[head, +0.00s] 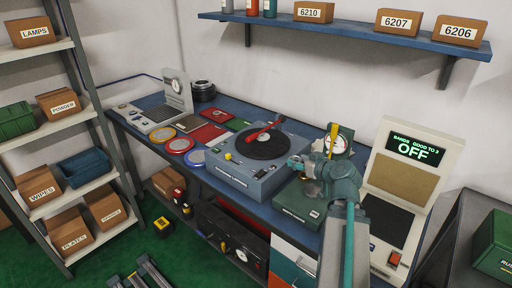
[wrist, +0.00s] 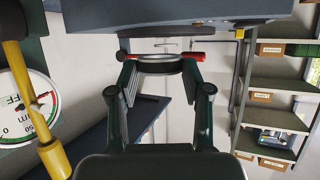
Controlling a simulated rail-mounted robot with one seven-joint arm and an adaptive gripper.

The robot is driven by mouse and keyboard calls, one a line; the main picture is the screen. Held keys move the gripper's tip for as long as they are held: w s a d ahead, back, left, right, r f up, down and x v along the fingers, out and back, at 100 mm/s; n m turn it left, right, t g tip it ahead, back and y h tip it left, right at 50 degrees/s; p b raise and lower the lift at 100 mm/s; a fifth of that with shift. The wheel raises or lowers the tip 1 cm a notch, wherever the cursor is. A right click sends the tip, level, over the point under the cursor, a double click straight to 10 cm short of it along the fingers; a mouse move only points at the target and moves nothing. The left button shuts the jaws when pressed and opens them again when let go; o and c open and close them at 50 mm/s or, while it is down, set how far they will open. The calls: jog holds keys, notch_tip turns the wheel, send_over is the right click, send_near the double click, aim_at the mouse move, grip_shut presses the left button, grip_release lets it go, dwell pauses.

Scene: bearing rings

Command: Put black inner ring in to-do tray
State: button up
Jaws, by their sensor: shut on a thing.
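My gripper (head: 297,163) is over the right edge of the turntable machine, beside the dial gauge. In the wrist view my gripper (wrist: 160,72) is closed on a dark ring (wrist: 160,66), seen nearly edge-on between the fingertips. In the head view I cannot make the ring out at the fingers. Flat red trays (head: 216,115) and a green tray (head: 238,123) lie on the bench behind and left of the turntable. Their labels are too small to read, so I cannot tell which is the to-do tray.
The turntable machine (head: 235,172) has a black disc and red arm (head: 262,131). The dial gauge (head: 339,143) with a yellow post stands close right of my gripper. A display stand (head: 413,160) reads OFF.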

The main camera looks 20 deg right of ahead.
jog(key=p, duration=0.5)
send_near(271, 146)
jog(key=w, duration=0.6)
jog(key=shift+w+a+r, duration=0.2)
jog(key=x, duration=0.3)
jog(key=shift+r+p, duration=0.15)
jog(key=shift+p, duration=0.2)
jog(key=shift+f, duration=0.4)
jog(key=shift+f, duration=0.15)
jog(key=o, duration=1.2)
jog(key=shift+s, duration=0.1)
